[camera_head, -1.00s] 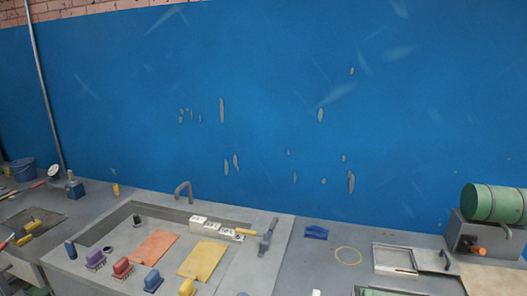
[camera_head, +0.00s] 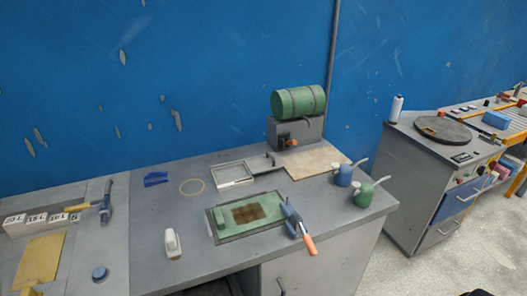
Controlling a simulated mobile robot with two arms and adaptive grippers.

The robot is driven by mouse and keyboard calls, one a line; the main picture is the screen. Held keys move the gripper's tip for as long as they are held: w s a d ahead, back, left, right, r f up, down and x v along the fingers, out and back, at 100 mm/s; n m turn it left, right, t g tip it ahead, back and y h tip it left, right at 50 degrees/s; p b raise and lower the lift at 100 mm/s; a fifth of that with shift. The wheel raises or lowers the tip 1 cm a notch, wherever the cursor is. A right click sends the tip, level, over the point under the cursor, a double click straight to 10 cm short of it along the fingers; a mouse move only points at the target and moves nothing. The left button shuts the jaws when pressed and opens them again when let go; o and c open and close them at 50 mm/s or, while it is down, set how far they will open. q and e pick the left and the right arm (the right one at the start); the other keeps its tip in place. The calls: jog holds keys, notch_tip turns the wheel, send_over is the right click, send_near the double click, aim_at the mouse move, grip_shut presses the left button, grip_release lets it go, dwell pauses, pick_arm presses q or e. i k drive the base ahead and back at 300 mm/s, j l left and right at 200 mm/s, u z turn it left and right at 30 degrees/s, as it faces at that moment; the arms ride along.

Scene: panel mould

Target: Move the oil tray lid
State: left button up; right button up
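On the grey workbench, a shallow dark-rimmed tray (camera_head: 211,226) is set near the front edge, with a green panel (camera_head: 269,201) bearing a brown grid patch in it. Behind it is a light rectangular metal frame or tray (camera_head: 233,182); a dark handle-like bar lies at its right. I cannot tell which of these is the oil tray lid. Neither of my grippers is in view.
A green drum (camera_head: 298,101) rests on a grey stand at the back. An orange-handled tool (camera_head: 308,243) lies at the tray's right. Blue (camera_head: 343,177) and green (camera_head: 363,194) oil cans stand right. A white bottle-like object (camera_head: 172,243) stands left. Floor shows right.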

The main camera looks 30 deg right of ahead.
aim_at(269, 162)
jog(key=z, duration=1)
